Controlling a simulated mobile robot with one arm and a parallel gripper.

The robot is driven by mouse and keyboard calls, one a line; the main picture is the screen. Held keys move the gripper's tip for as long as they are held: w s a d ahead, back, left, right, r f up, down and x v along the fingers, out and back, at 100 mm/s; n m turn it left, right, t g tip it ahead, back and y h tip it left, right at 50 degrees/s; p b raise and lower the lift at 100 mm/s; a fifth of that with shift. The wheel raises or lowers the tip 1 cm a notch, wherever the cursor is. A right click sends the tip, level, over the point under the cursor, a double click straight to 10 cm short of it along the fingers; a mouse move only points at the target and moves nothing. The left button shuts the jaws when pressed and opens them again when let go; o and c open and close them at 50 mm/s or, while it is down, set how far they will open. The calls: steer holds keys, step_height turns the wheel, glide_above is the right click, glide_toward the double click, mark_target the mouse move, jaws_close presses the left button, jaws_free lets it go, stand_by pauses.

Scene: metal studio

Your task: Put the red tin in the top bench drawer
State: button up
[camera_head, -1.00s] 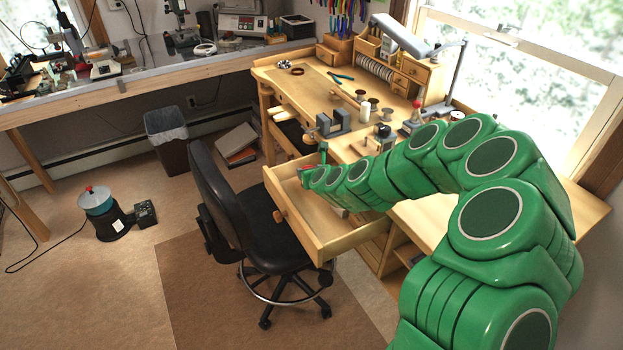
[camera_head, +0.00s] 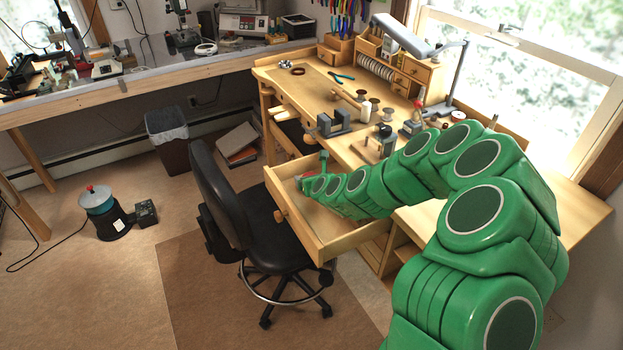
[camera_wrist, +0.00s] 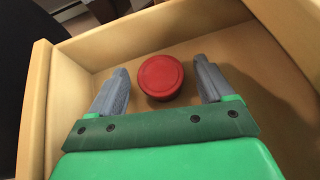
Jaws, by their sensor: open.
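The top bench drawer (camera_head: 337,243) is pulled open below the workbench top. It also shows around my gripper in the wrist view (camera_wrist: 38,110). The round red tin (camera_wrist: 161,77) lies on the drawer's floor between and slightly beyond my fingertips. My gripper (camera_wrist: 160,85) is open, with a gap showing between each grey finger and the tin.
A black office chair (camera_head: 262,220) stands close to the drawer's left side. The workbench (camera_head: 300,84) above holds a small vise (camera_head: 334,123), spools and tools.

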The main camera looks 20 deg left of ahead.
steer(key=shift+r, duration=0.15)
steer(key=v, duration=1.2)
stand_by(0.3)
